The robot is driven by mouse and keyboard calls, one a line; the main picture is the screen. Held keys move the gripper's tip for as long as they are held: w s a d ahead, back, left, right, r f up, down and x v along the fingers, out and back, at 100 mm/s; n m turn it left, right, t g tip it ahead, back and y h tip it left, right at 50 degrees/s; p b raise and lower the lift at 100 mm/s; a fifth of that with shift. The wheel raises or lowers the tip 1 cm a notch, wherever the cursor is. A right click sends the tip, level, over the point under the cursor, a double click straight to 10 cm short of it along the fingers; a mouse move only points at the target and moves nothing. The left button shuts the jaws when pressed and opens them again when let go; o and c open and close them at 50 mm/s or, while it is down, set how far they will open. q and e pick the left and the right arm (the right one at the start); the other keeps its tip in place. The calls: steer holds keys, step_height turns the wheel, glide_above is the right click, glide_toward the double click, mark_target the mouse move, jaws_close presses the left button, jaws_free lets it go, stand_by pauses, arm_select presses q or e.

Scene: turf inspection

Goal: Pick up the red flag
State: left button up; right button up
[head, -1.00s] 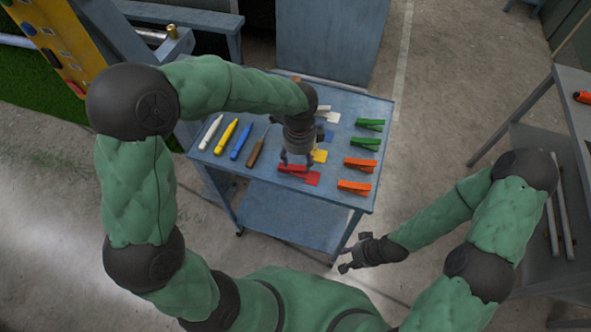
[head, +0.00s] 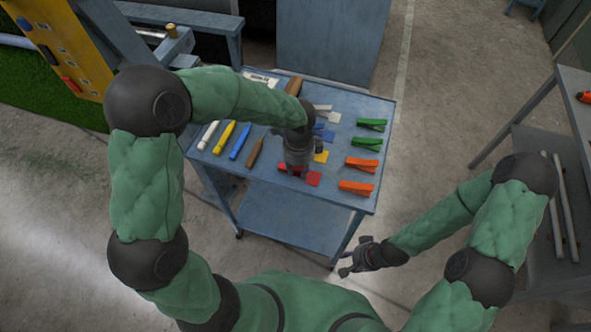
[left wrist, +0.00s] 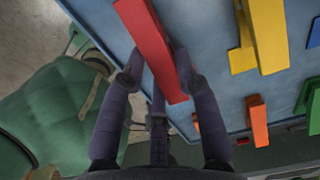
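The red flag (head: 313,179) lies on the blue cart top near its front edge, partly hidden under my left gripper (head: 293,171) in the head view. In the left wrist view the long red part of the flag (left wrist: 150,42) runs between the spread fingers of my left gripper (left wrist: 159,62). The fingers stand on either side of it, with a small gap seeming to show. My left gripper looks open. My right gripper (head: 345,262) hangs open and empty to the front right of the cart, away from the flag.
Yellow (head: 321,157), blue (head: 325,135) and white (head: 326,116) flags lie behind the red one on the cart (head: 325,193). Green (head: 370,124) and orange (head: 357,188) clips are to the right. Several pen-like tools (head: 224,137) lie left.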

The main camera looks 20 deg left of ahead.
arm_select(q)
steer(key=shift+r, duration=0.15)
steer(key=shift+r+p, duration=0.4)
steer(key=shift+r, duration=0.25)
steer(key=s+r+p, duration=0.1)
steer(key=s+r, duration=0.2)
steer(key=s, duration=0.1)
steer(key=s+r+p, duration=0.2)
steer(key=s+r, duration=0.2)
steer(key=s, duration=0.1)
steer(key=s+r+p, duration=0.1)
steer(key=s+r, duration=0.3)
steer(key=s, duration=0.1)
steer(key=shift+r, duration=0.2)
